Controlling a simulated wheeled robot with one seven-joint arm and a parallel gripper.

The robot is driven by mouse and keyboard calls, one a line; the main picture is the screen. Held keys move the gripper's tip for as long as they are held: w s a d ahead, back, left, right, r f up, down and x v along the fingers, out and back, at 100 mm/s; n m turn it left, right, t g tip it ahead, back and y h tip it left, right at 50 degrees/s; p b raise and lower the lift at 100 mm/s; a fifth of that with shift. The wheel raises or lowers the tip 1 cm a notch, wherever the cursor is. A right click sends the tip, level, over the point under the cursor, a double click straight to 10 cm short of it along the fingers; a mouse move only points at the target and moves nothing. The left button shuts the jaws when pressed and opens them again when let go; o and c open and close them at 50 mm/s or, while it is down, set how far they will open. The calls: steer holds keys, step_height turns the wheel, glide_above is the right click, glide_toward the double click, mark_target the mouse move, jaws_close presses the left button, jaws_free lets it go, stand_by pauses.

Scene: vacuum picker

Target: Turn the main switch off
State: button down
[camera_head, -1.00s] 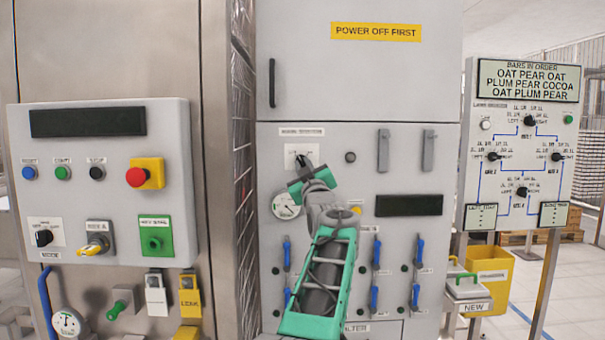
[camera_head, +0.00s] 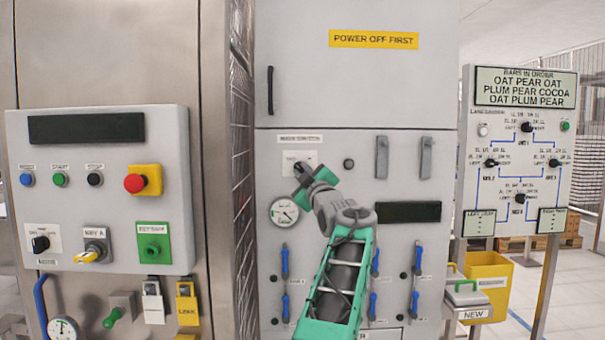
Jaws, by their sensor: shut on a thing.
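The main switch is a dark handle on a white plate (camera_head: 290,157), under a small label on the grey cabinet (camera_head: 330,85). The label is too blurred to read surely. My gripper (camera_head: 301,173) is at this plate, shut on the switch handle. The gripper and wrist hide most of the handle, so I cannot tell its exact angle. A yellow sign (camera_head: 374,40) above reads POWER OFF FIRST.
A round gauge (camera_head: 284,211) sits just below left of my gripper. Blue-handled valves (camera_head: 285,261) line the cabinet below. A control panel (camera_head: 100,205) with buttons stands left; a diagram board (camera_head: 518,150) and yellow bin (camera_head: 490,283) stand right.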

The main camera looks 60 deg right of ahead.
steer(key=shift+f, duration=0.15)
steer(key=c, duration=1.4)
jaws_free()
steer(key=shift+s, duration=0.1)
steer(key=b+v, duration=0.1)
steer(key=v, duration=0.6)
steer(key=shift+s+a+b, duration=0.2)
steer(key=shift+a+b, duration=0.05)
steer(key=shift+b, duration=0.1)
